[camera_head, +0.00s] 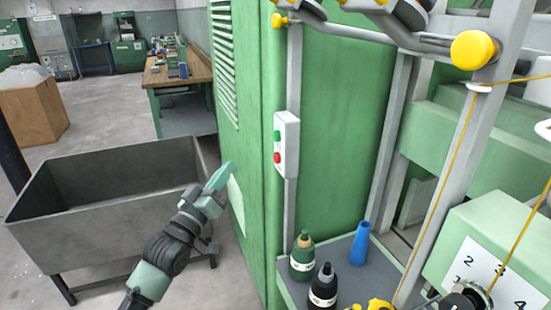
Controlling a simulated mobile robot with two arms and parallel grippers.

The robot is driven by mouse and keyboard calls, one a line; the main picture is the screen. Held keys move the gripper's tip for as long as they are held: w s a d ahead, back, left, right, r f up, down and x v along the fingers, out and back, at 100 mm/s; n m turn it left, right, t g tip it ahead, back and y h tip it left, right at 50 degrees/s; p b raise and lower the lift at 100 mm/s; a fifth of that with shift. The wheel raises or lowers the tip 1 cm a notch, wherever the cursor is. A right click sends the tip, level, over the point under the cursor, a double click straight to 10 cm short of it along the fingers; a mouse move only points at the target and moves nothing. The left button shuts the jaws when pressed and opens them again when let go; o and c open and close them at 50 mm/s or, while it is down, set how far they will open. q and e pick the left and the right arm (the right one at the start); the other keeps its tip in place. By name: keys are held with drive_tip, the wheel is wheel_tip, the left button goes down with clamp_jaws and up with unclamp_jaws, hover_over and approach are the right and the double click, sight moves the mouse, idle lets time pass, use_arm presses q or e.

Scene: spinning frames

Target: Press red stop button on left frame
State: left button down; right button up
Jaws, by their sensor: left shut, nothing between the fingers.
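The red stop button (277,157) is the lower button on a white control box (291,140) fixed to the post at the corner of the green frame (335,120). A green button (277,135) sits above it. My left gripper (222,172) is shut and empty, its teal fingers pointing up and to the right. In the picture it is left of and slightly below the red button, with a visible gap between them. Nothing hides the red button. I cannot make out my right gripper.
A grey metal trough (100,210) stands at the left. Bobbins or bottles (302,258) and a blue cone (360,243) stand on a ledge below the box. Yellow threads and posts (465,160) fill the right. A workbench (180,75) and a carton (33,110) are farther back.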

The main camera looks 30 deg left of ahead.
sight(277, 158)
use_arm(q)
drive_tip(key=w+d, duration=0.5)
drive_tip(key=w, duration=0.1)
drive_tip(key=shift+w+d, duration=0.4)
idle(1.1)
idle(0.8)
drive_tip(key=shift+w+d+p, duration=0.3)
drive_tip(key=shift+w+d, duration=0.3)
drive_tip(key=shift+w, duration=0.1)
idle(0.8)
drive_tip(key=shift+s+a, duration=0.15)
drive_tip(key=shift+s+a+p, duration=0.3)
drive_tip(key=shift+s+a, duration=0.15)
drive_tip(key=shift+s, duration=0.1)
